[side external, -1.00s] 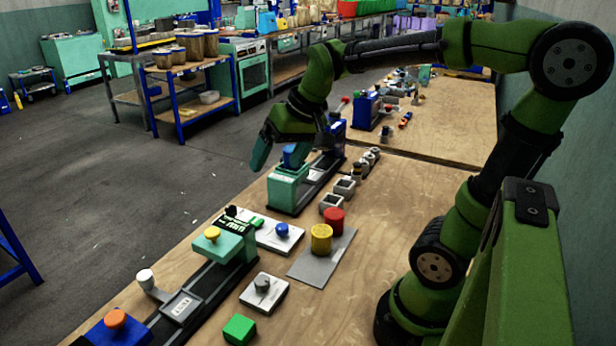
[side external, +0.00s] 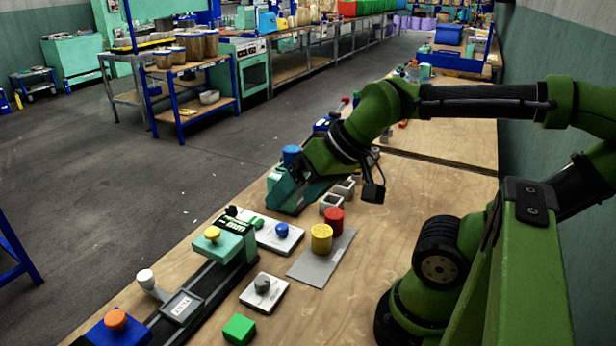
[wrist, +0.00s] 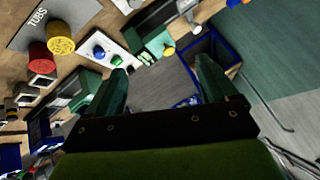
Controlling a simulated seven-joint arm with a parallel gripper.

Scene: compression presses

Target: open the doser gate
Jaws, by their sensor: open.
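I cannot tell for sure which part is the doser gate. A teal block unit (side external: 285,195) with a blue cap (side external: 291,155) stands mid-table, partly hidden behind my gripper. My gripper (side external: 285,187) hangs low over or beside this unit in the side view; contact cannot be told. In the wrist view my gripper (wrist: 160,82) has its two green fingers wide apart, with nothing between them. A nearer unit has a teal block (side external: 222,243) with a yellow knob (side external: 212,233). A white plate with a blue knob (side external: 282,230) lies beside it.
A yellow cylinder (side external: 321,239) and a red one (side external: 334,219) stand on a grey plate (side external: 305,268). A grey-knob plate (side external: 264,292), a green cube (side external: 239,328), a white handle (side external: 146,279) and an orange knob (side external: 115,319) are nearer. Small grey boxes (side external: 331,204) stand right of my gripper.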

